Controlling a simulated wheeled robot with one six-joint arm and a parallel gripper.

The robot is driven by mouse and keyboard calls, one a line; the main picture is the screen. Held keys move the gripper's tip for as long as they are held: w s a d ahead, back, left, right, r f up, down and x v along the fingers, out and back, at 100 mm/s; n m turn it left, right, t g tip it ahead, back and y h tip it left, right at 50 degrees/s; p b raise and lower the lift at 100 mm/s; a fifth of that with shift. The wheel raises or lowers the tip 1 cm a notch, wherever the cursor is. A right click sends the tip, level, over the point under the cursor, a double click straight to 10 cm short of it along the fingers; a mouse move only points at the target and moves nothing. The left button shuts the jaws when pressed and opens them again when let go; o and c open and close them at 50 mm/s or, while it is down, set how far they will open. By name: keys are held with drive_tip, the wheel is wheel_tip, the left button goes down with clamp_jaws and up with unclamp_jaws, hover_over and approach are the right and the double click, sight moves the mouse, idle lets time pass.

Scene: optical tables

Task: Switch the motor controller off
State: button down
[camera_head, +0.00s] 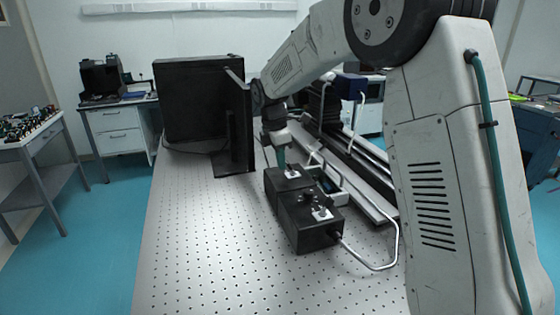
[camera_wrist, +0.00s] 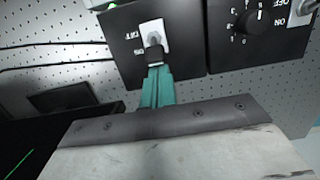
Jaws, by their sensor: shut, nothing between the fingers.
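Two black control boxes stand side by side on the perforated optical table (camera_head: 200,250). My gripper (camera_head: 282,164) is over the farther box (camera_head: 283,186). In the wrist view its teal fingers (camera_wrist: 156,78) are shut, with the tips at the black toggle (camera_wrist: 154,56) on a white plate of that box (camera_wrist: 122,38). The tips hide part of the toggle; I cannot tell if they touch it. No label naming the motor controller is readable.
A grey cable (camera_head: 375,267) curves from the nearer box. The table's front left is clear.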

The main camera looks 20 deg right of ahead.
drive_tip(key=shift+d+r+y, duration=0.2)
drive_tip(key=shift+d+y, duration=0.05)
drive_tip(key=shift+y, duration=0.35)
drive_tip(key=d+y, duration=0.2)
drive_tip(key=y, duration=0.1)
drive_tip(key=shift+r, duration=0.35)
drive_tip(key=d+y, duration=0.1)
drive_tip(key=y, duration=0.1)
drive_tip(key=d+y, duration=0.1)
drive_tip(key=y, duration=0.1)
drive_tip(key=shift+r, duration=0.15)
drive_tip(key=shift+a, duration=0.15)
drive_tip(key=shift+r, duration=0.15)
drive_tip(key=shift+r, duration=0.65)
